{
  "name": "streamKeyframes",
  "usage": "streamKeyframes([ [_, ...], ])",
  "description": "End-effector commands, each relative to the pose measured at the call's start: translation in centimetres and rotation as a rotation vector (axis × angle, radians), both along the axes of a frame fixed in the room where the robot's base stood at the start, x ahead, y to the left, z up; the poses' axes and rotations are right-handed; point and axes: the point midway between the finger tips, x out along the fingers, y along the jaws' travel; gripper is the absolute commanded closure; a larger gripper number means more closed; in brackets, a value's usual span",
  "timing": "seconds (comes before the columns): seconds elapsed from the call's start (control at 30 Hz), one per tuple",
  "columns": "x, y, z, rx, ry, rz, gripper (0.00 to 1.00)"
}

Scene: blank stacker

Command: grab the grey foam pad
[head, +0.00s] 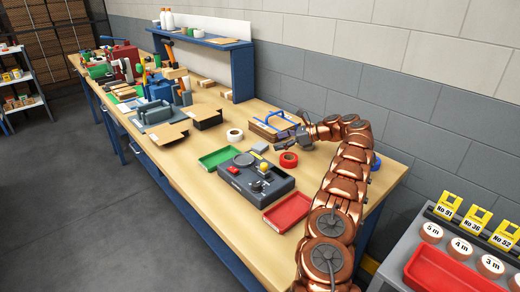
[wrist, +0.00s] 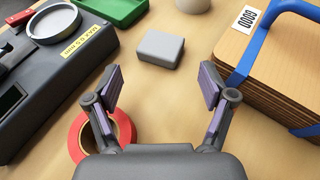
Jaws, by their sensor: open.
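The grey foam pad (wrist: 160,48) is a small light-grey block with rounded edges. In the wrist view it lies flat on the wooden table, ahead of my gripper (wrist: 160,95) and roughly centred between its fingers. My gripper is open and empty, and does not touch the pad. In the head view the pad (head: 260,147) lies between the dark device and the stack with a blue handle. My gripper (head: 278,147) is to the right of the pad in that view, above the table.
A red tape roll (wrist: 102,133) lies below my left finger. The dark grey device (wrist: 45,75) stands on the left. A stack of brown sheets with a blue frame (wrist: 275,70) stands on the right. A green tray (wrist: 112,10) and a white roll (head: 234,134) are behind the pad.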

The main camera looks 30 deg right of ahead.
Motion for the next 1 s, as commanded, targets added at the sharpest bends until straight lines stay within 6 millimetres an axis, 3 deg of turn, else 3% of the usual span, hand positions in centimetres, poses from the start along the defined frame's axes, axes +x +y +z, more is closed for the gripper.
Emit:
streamKeyframes([
  [0.47,2.2,2.0,-1.4,0.004,0.002,-0.002,0.18],
  [0.8,5.0,4.5,-3.0,0.003,0.003,-0.004,0.18],
  [1.0,5.2,4.8,-3.2,0.002,0.002,-0.003,0.18],
])
